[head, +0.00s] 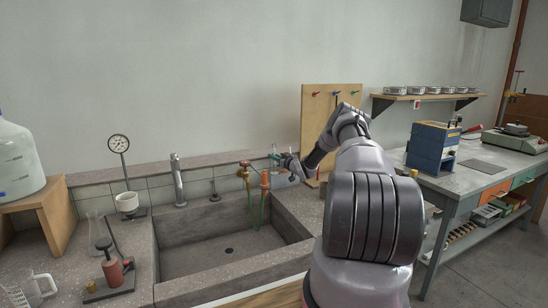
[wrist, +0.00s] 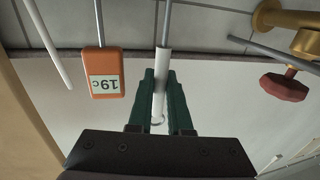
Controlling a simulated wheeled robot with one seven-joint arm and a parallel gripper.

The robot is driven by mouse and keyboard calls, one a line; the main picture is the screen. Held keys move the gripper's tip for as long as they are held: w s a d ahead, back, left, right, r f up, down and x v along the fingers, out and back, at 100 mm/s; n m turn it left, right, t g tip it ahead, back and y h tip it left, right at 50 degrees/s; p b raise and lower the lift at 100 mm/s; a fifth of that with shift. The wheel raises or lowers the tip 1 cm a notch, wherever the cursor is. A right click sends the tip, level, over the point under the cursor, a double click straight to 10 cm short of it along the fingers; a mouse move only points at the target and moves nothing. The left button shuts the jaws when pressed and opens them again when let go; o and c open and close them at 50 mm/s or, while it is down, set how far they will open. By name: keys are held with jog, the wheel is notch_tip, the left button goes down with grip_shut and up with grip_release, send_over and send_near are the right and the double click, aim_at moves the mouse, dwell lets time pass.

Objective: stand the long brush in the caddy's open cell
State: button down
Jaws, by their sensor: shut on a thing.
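My gripper (wrist: 161,78) is shut on the white handle of the long brush (wrist: 162,62). A small loop shows at the handle's end, and a thin metal rod runs on from it out of the wrist view; the brush's head is outside that view. In the head view, my gripper (head: 275,158) is over the back right edge of the sink, beside the brass tap, and the brush is too small there to make out. A blue box (head: 432,148) stands on the right bench; I cannot tell whether it is the caddy, and no open cell shows clearly.
A pegboard (head: 317,105) stands behind my arm.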

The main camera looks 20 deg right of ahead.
jog(key=shift+f, duration=0.5)
dwell(0.6)
jog(key=c, duration=0.8)
grip_release()
jog(key=shift+o, duration=0.2)
jog(key=v, duration=1.1)
jog(key=shift+w, duration=0.1)
